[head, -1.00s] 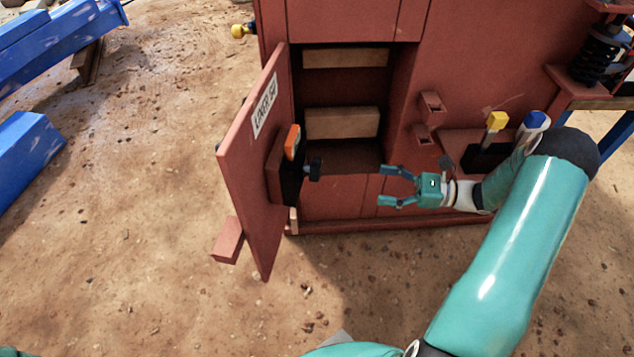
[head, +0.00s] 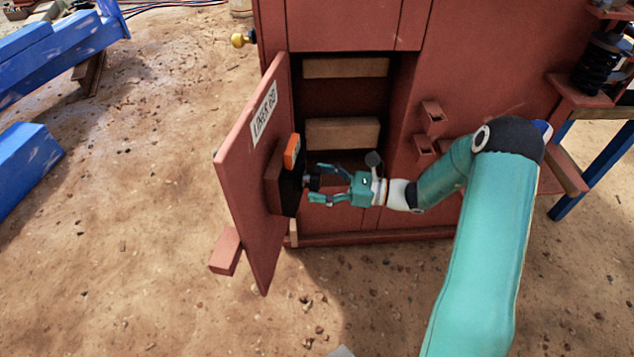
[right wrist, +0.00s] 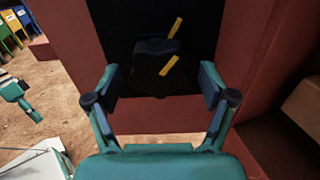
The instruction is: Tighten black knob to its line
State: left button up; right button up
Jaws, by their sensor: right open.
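The black knob (head: 313,182) stands out from a black block on the inner face of the open red door (head: 250,170). In the right wrist view the knob (right wrist: 152,76) carries a yellow mark (right wrist: 169,65). A second yellow line (right wrist: 175,27) is on the black plate above it; the two marks are offset, not in one line. My right gripper (head: 313,184) is open, its fingers reaching to either side of the knob; I cannot tell whether they touch it. A teal part, probably my left gripper (right wrist: 33,112), shows small at the left of the right wrist view.
An orange piece (head: 292,151) sits on the block above the knob. The cabinet opening (head: 345,105) behind my gripper holds light blocks (head: 343,133). The red crusher wall (head: 470,80) stands to the right. Bare ground lies in front.

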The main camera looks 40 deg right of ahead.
jog(key=shift+w+a, duration=0.3)
jog(key=c, duration=1.2)
jog(key=shift+d, duration=0.1)
jog(key=shift+r, duration=0.1)
